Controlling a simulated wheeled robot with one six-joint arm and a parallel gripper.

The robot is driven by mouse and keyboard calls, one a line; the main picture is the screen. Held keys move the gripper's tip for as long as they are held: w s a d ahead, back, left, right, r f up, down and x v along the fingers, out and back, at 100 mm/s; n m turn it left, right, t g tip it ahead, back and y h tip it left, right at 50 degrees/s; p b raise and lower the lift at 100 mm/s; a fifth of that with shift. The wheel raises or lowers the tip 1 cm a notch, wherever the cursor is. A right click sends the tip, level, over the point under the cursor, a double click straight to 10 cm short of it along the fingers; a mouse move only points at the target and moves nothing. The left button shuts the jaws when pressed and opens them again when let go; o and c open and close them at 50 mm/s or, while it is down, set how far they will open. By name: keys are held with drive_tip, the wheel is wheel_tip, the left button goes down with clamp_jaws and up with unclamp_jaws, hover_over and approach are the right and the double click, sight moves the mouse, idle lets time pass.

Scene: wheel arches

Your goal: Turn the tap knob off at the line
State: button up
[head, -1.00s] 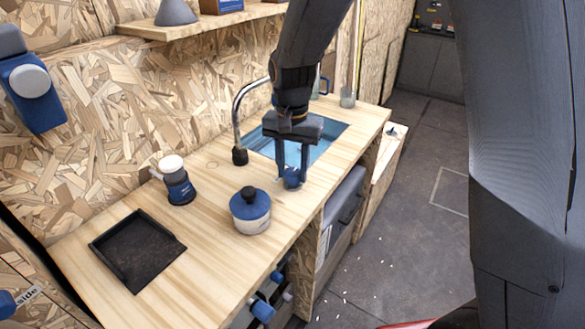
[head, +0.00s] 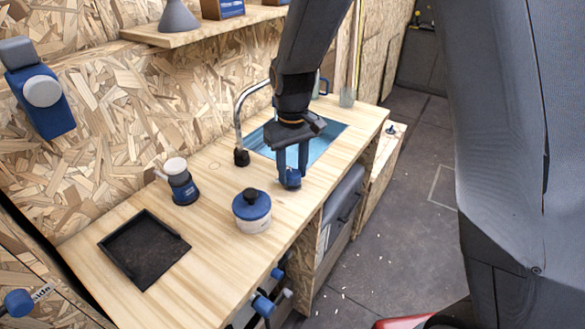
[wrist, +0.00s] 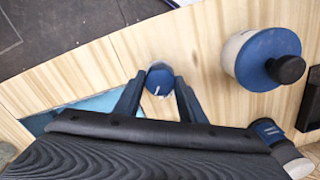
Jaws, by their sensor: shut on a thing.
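The blue tap knob (wrist: 160,76) stands on the wooden counter in front of the sink. It carries a short white mark, seen in the wrist view near its lower edge. My gripper (wrist: 160,82) is shut on the knob, with one dark finger on each side. In the head view, my gripper (head: 290,178) points down at the counter and mostly hides the knob. The curved metal tap (head: 239,118) rises behind it, to the left of the sink (head: 326,144). I cannot make out a line on the counter beside the knob.
A white jar with a blue lid (head: 252,211) stands close to the left of the knob. A blue-and-white grinder (head: 181,183) and a black tray (head: 144,248) are farther left. A glass (head: 347,97) stands behind the sink. Counter between jar and tray is clear.

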sight(293, 173)
drive_tip(key=n, duration=0.4)
drive_tip(key=shift+n+p, duration=0.3)
drive_tip(key=shift+n, duration=1.6)
drive_tip(key=o, duration=1)
drive_tip(key=shift+o, duration=0.2)
drive_tip(key=shift+r+b, duration=0.8)
drive_tip(key=shift+r, duration=3.15)
